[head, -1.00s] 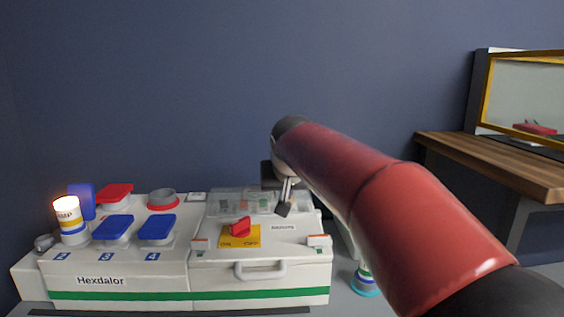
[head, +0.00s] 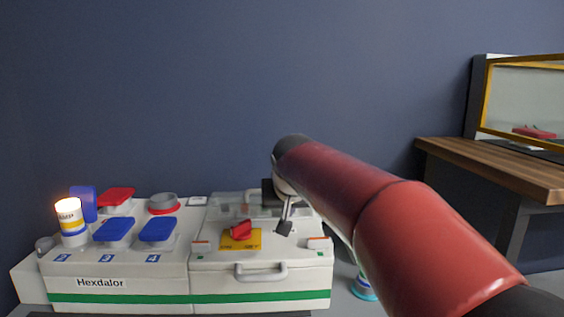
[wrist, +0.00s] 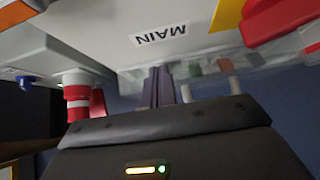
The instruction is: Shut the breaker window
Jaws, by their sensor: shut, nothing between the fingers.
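The clear breaker window (head: 230,204) lies at the back of the white box's right half. It also shows in the wrist view (wrist: 240,62), with small green and brown breakers behind it. Whether it is fully shut is hard to tell. My gripper (head: 284,228) points down over the right part of the box top, in front of the window's right end, and covers the label there. In the wrist view my gripper's fingers (wrist: 159,88) are together and empty, beside the MAIN label (wrist: 160,34) and the window; contact cannot be told.
A red rotary switch (head: 240,230) on a yellow plate sits left of my gripper. A grey handle (head: 261,272) is on the box front. Blue-lidded sockets (head: 157,229) and a lit lamp (head: 69,215) stand on the left half. A wooden table (head: 500,165) is at right.

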